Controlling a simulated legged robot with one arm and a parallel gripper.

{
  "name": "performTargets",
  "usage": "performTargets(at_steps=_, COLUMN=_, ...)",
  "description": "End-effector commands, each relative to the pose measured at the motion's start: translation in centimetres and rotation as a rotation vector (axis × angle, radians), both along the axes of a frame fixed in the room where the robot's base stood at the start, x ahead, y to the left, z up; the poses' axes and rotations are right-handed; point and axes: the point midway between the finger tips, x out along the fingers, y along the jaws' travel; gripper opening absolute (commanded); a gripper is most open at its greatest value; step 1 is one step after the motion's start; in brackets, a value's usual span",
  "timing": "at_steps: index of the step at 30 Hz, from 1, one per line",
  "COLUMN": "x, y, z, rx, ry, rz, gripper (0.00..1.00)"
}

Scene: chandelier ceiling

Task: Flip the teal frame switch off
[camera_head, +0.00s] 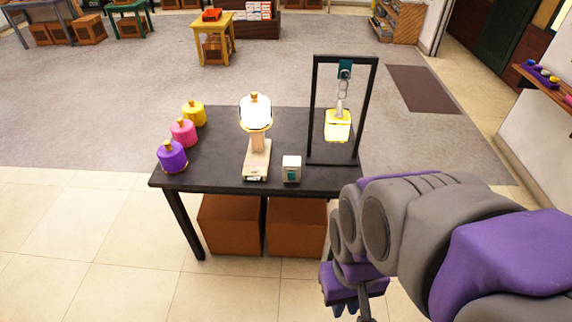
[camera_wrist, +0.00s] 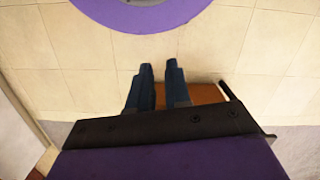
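A small white switch box with a teal front (camera_head: 291,170) sits near the front edge of the black table (camera_head: 215,178). The position of its switch is too small to read. A black frame (camera_head: 314,110) stands at the table's right side. A teal piece (camera_head: 345,69) and chain hang from its top bar, holding a glowing yellow lantern (camera_head: 338,126). My gripper (camera_head: 346,308) is low in front of the table's right side, apart from the switch box. In the wrist view my two dark blue fingers (camera_wrist: 159,72) are parted with nothing between them.
A lit lamp (camera_head: 256,112) on a pale base stands left of the switch box. Purple, pink and yellow pots (camera_head: 183,132) line the table's left side. Brown boxes (camera_head: 232,225) fill the space under the table. The tiled floor in front is clear.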

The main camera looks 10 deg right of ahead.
Motion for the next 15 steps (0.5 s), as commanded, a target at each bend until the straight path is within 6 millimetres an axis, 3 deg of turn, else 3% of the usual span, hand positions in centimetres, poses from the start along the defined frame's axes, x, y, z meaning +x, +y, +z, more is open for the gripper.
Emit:
performTargets(at_steps=5, x=5.3, y=0.7, z=-1.1, rx=0.019, ry=-0.082, rz=0.038, gripper=0.0)
performTargets(at_steps=15, x=16.9, y=1.8, z=-4.0, rx=0.021, ry=-0.288, rz=0.115, gripper=0.0)
